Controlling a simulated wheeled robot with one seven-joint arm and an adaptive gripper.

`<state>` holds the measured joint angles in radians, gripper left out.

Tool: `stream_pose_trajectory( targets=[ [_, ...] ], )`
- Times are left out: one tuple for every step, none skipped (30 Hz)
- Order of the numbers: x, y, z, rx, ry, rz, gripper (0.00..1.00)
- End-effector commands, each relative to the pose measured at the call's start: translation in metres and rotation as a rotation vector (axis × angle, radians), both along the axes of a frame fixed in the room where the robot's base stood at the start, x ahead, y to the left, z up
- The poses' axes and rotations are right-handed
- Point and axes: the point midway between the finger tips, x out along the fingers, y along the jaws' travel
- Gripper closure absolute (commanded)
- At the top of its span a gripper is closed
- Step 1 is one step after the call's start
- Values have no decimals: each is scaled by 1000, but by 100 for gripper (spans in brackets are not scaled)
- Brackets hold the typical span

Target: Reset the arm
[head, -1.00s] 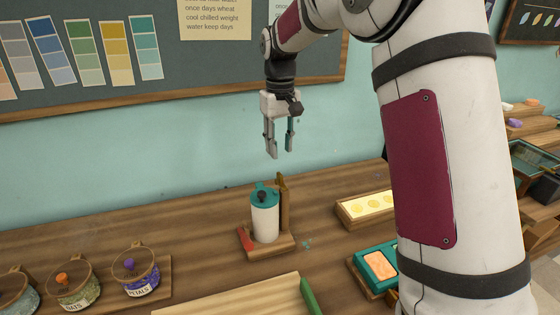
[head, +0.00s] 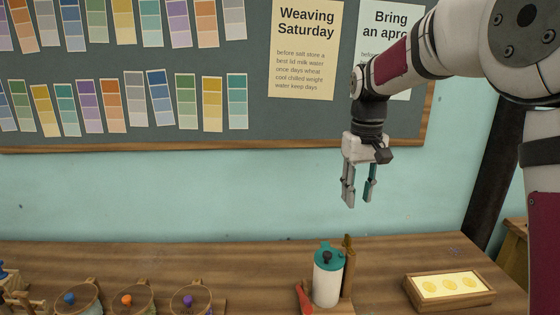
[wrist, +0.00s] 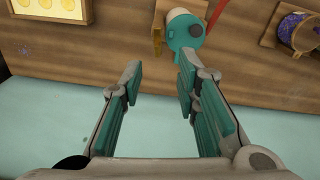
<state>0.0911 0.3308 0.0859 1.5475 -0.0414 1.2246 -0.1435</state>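My gripper (head: 358,198) hangs from my bent arm with its fingers pointing down. It is open, and nothing shows between its fingers in the wrist view (wrist: 158,75). It is above the back of the wooden table (head: 240,262), in front of the teal wall. A white bottle with a teal lid (head: 327,278) stands upright on a wooden stand below and slightly left of the gripper, clearly apart from it. The bottle's teal lid also shows at the top of the wrist view (wrist: 186,38).
Several jars with coloured knobs, one with a purple knob (head: 188,299), stand at the lower left. A red object (head: 304,297) is beside the bottle. A wooden tray with yellow discs (head: 449,289) lies to the right. A chalkboard (head: 290,120) hangs behind.

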Motion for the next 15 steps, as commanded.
stream_pose_trajectory(
  targets=[
    [-17, 2, 14, -5, -24, -4, 71],
    [-28, 3, 20, -8, -36, -8, 71],
    [-41, 3, 27, -10, -51, -14, 71],
    [-52, 4, 31, -11, -63, -19, 71],
    [-62, 5, 36, -13, -74, -24, 71],
    [-76, 5, 41, -15, -91, -29, 71],
    [-87, 6, 44, -15, -103, -32, 71],
    [-97, 7, 47, -16, -114, -37, 71],
    [-112, 7, 51, -16, -131, -43, 71],
    [-122, 8, 52, -17, -143, -48, 71],
    [-133, 8, 54, -16, -154, -53, 71],
    [-148, 9, 55, -15, -169, -60, 71],
    [-158, 9, 55, -14, -182, -64, 71],
    [-169, 9, 55, -13, -193, -68, 71],
    [-183, 9, 55, -11, -209, -75, 71]
  ],
)
